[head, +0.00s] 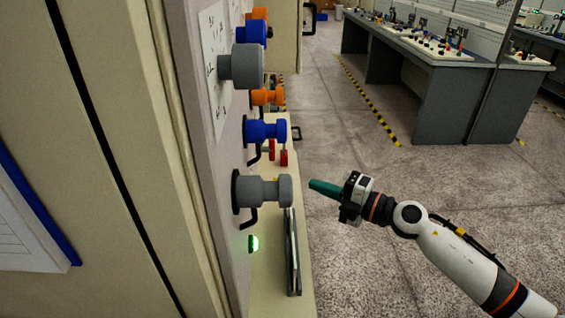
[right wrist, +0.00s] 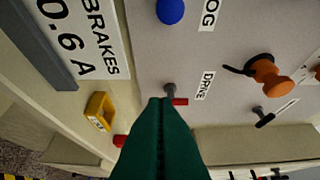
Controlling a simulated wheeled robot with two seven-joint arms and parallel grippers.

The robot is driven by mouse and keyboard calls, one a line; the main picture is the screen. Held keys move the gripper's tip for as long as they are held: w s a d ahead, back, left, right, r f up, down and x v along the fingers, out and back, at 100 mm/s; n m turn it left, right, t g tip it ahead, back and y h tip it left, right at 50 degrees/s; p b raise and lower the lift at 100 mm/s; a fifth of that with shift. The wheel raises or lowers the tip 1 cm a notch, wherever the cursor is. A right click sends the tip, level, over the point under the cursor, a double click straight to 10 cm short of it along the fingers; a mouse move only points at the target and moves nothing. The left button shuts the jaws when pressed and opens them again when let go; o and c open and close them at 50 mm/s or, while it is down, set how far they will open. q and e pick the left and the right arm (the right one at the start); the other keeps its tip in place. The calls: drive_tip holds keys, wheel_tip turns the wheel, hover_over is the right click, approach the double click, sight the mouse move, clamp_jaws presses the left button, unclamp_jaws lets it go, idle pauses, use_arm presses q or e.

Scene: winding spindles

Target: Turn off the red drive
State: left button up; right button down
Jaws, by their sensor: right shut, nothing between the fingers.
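In the right wrist view a small grey toggle (right wrist: 170,89) with a red part (right wrist: 181,101) stands on the panel beside the label DRIVE (right wrist: 206,86). My right gripper's green fingers (right wrist: 161,101) are shut and empty, and their tips overlap the lower part of this toggle in the picture. I cannot tell whether they touch it. In the head view my right gripper (head: 313,185) points left at the panel, right of the lower grey spindle. Two small red pieces (head: 284,157) show below the blue spindle; which belongs to the drive is unclear. My left gripper is out of view.
Blue (head: 268,130), grey (head: 265,191) and orange (head: 266,97) spindles stick out from the panel. A green lamp (head: 253,243) glows low down. The wrist view shows an orange spindle (right wrist: 268,76), a black lever (right wrist: 264,118) and a yellow piece (right wrist: 98,110).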

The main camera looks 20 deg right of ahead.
sight(272, 149)
drive_tip(key=x, duration=0.4)
drive_tip(key=w+d+p+x, duration=0.1)
drive_tip(key=x, duration=0.3)
drive_tip(key=d+p+x, duration=0.1)
drive_tip(key=x, duration=0.3)
drive_tip(key=shift+w+d, duration=0.1)
drive_tip(key=shift+w, duration=0.3)
